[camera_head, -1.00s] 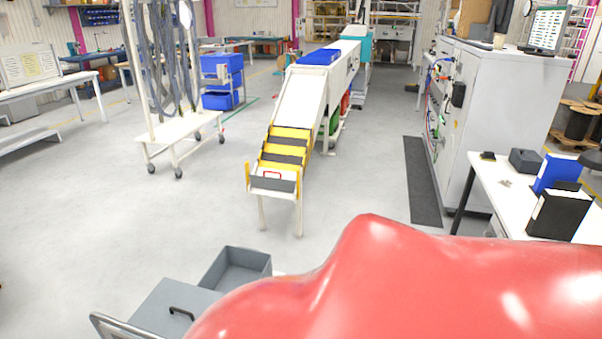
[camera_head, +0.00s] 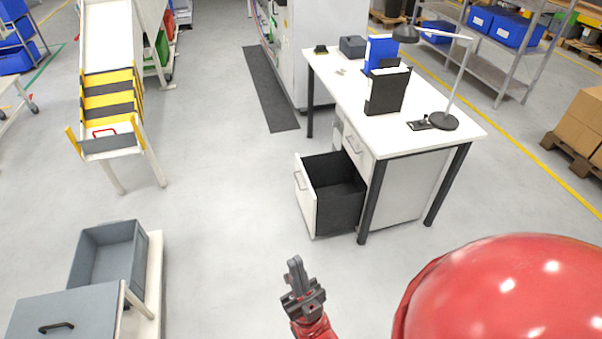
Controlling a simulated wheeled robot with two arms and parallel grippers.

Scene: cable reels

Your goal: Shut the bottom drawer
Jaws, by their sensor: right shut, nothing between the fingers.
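The bottom drawer (camera_head: 308,203) is pulled out of the white drawer unit under the desk. It has a white front with a handle on its left side and a dark, empty-looking inside. A closed drawer (camera_head: 354,150) with a handle sits above it. My right gripper (camera_head: 294,268) is shut and empty, pointing up in the picture over bare floor. It is in front of the open drawer, nearer to me and apart from it. My red arm covers the lower right. My left gripper is not in view.
The white desk (camera_head: 425,120) carries a lamp (camera_head: 445,121), a black binder (camera_head: 387,92) and a blue binder (camera_head: 380,56). A grey open bin (camera_head: 108,255) stands at lower left. The floor between the bin and the drawer is clear. A dark desk leg (camera_head: 373,200) stands beside the drawer.

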